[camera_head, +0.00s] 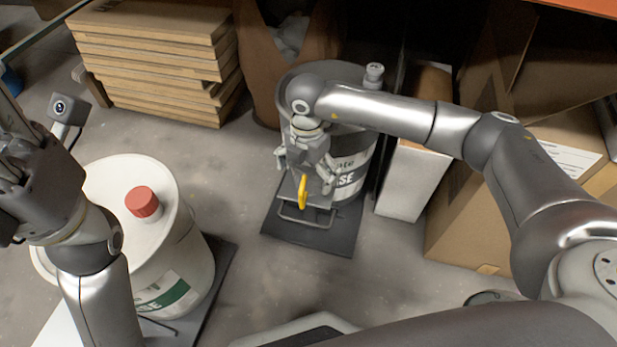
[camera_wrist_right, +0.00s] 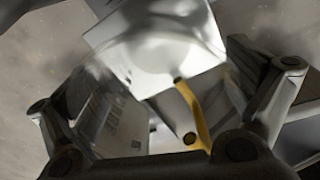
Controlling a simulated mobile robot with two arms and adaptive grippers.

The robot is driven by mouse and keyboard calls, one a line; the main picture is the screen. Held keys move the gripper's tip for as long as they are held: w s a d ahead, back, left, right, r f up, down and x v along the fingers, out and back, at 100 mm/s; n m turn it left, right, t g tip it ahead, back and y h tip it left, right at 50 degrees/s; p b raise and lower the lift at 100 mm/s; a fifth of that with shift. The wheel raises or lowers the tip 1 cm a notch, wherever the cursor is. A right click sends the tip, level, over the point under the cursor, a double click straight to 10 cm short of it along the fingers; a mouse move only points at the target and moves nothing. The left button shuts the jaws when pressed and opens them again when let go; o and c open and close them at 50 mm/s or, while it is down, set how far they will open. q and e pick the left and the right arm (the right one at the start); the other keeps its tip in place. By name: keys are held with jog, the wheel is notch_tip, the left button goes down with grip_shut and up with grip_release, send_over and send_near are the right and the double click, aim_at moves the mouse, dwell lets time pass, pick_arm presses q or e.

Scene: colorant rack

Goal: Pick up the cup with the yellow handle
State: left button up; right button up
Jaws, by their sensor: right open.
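The yellow handle (camera_head: 303,192) of the cup shows just below my right gripper (camera_head: 305,172) in the head view. In the right wrist view, the yellow handle (camera_wrist_right: 196,115) runs down from a shiny pale metal surface (camera_wrist_right: 165,45) that looks like the cup. My right gripper's fingers (camera_wrist_right: 160,100) are spread on either side of the handle, open. I cannot tell whether they touch it. In the head view the gripper hides most of the cup. My left gripper (camera_head: 25,165) is at the left edge, partly cut off; its fingers are unclear.
A drum (camera_head: 352,150) on a dark base (camera_head: 315,235) stands behind my right gripper. A white drum (camera_head: 110,185) with a red cap (camera_head: 142,202) is at the left. Stacked boards (camera_head: 155,60) and cardboard boxes (camera_head: 460,215) border the area. Some grey floor (camera_head: 230,170) between the drums is clear.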

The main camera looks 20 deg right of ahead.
jog(key=c, duration=0.7)
jog(key=shift+s+f, duration=0.1)
